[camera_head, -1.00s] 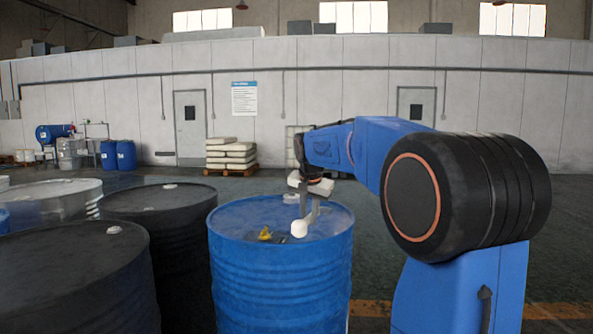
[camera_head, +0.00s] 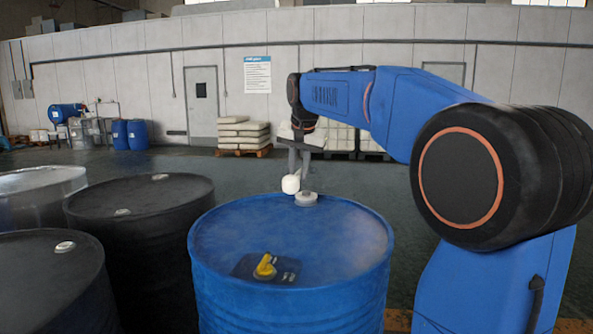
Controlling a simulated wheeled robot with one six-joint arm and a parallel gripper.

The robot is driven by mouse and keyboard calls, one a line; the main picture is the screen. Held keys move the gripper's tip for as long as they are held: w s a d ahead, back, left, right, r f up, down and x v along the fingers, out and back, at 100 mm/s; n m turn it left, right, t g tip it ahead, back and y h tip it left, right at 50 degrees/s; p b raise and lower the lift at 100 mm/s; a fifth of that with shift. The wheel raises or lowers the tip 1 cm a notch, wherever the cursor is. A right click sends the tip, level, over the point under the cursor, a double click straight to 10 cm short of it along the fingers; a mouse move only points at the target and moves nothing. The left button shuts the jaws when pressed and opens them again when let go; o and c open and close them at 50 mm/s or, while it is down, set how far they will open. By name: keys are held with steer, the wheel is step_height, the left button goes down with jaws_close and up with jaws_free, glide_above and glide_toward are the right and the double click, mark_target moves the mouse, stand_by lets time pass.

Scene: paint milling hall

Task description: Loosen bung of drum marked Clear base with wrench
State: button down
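A large blue drum (camera_head: 230,225) stands upright in front of me. No wording on it is legible, so I cannot tell if it is the one marked Clear base. A pale round bung (camera_head: 306,198) sits at the far side of its lid. A small yellow piece (camera_head: 265,266) rests on a dark patch near the lid's front; I cannot tell if it is the wrench. My gripper (camera_head: 297,177) points down above the far rim, just left of and above the bung. A white rounded end shows at its fingertip, and I cannot tell whether it is held.
Dark drums (camera_head: 135,197) (camera_head: 45,275) and a pale drum (camera_head: 40,190) stand close at the left. Stacked white sacks (camera_head: 243,135) on a pallet and white containers (camera_head: 340,138) stand behind. The floor between is clear.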

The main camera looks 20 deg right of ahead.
steer(key=shift+a+r, duration=0.25)
steer(key=shift+a, duration=0.05)
steer(key=shift+a+f, duration=0.1)
steer(key=shift+f, duration=2.5)
steer(key=shift+s+f, duration=0.1)
steer(key=shift+f, duration=1.8)
steer(key=shift+s+d+n+y, duration=0.2)
steer(key=shift+s+d+n, duration=0.25)
steer(key=shift+d, duration=0.15)
steer(key=shift+s+d+n+y, duration=0.2)
steer(key=shift+s+d+n, duration=0.1)
steer(key=shift+d+n, duration=0.2)
steer(key=shift+s+d+n+y, duration=0.15)
steer(key=shift+s+d+n, duration=0.05)
steer(key=shift+d+n, duration=0.25)
steer(key=shift+s+d+n+y, duration=0.2)
steer(key=shift+d+n, duration=0.1)
steer(key=shift+d, duration=0.25)
